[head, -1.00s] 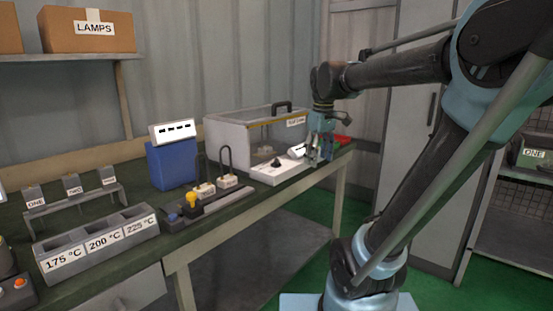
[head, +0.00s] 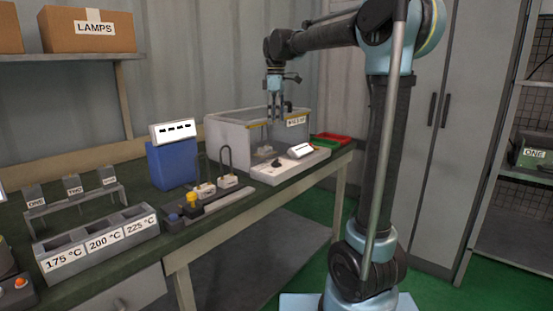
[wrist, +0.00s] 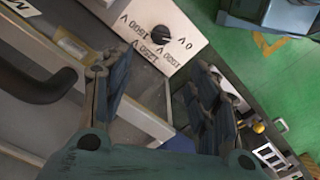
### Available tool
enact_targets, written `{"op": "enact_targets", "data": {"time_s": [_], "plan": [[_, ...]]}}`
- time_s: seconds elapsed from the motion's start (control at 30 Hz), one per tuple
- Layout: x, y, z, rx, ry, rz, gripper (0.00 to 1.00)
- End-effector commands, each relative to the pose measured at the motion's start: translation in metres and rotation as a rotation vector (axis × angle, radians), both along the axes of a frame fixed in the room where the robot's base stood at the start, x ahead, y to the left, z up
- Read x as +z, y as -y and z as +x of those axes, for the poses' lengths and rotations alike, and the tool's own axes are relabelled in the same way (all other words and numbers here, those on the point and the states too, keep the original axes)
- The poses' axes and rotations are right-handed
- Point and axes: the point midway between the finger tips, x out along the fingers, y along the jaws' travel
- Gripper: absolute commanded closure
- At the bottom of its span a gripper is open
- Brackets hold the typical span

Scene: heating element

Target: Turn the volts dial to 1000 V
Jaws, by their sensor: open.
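The volts dial is a black round knob (head: 276,162) on a white sloped panel (head: 262,174) at the front of a clear-lidded box. In the wrist view the dial (wrist: 160,35) sits near the top centre, with voltage labels around it that appear upside down. My gripper (head: 275,112) hangs pointing down over the box, above and apart from the dial. In the wrist view my gripper (wrist: 148,70) is open and empty, its fingers wide apart.
The clear-lidded box (head: 230,135) has a black handle (wrist: 35,85) near my fingers. Red (head: 332,137) and green (head: 323,144) trays lie to its right. Looped-handle blocks (head: 228,181) and a blue box (head: 172,164) with a display stand left. The air above the panel is clear.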

Motion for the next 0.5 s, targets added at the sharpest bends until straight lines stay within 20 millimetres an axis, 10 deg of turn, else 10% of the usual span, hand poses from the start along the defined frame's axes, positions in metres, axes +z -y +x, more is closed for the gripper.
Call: {"op": "enact_targets", "data": {"time_s": [0.5], "plan": [[-0.089, 0.001, 0.0, -0.003, 0.0, 0.0, 0.45]]}}
